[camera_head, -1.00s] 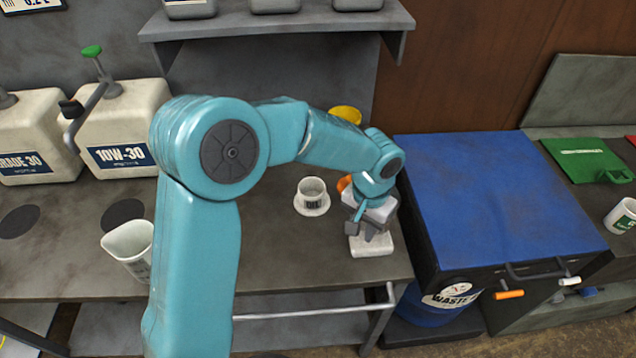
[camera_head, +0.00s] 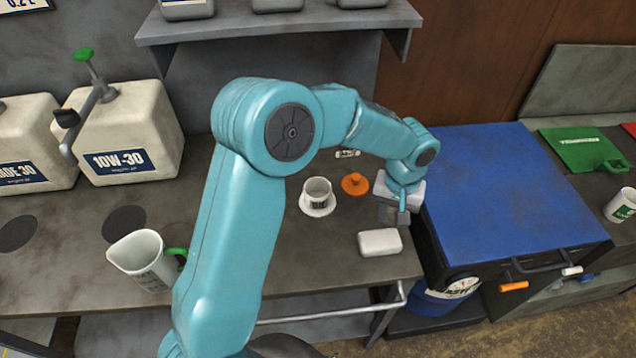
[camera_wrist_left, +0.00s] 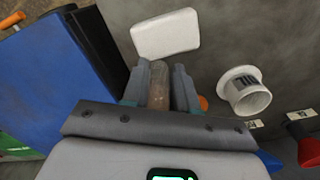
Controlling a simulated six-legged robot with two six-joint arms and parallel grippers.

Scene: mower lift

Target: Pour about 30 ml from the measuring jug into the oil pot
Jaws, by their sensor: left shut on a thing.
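The white measuring jug (camera_head: 144,262) with a green handle stands upright on the bench at the left, apart from my gripper. The small white oil pot (camera_head: 317,193), marked OIL, stands on its flared base near the bench's middle; it also shows in the left wrist view (camera_wrist_left: 247,92). I cannot see its contents. My left gripper (camera_head: 394,212) is above the bench's right end, to the right of the pot. In the left wrist view its fingers (camera_wrist_left: 158,88) are shut on a brownish, rounded thing that I cannot identify. My right gripper is out of view.
A white pad (camera_head: 380,242) lies in front of my left gripper, and an orange knobbed lid (camera_head: 355,184) lies right of the pot. The blue-topped cabinet (camera_head: 510,190) is close on the right. A 10-W30 canister (camera_head: 125,135) stands at the back left.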

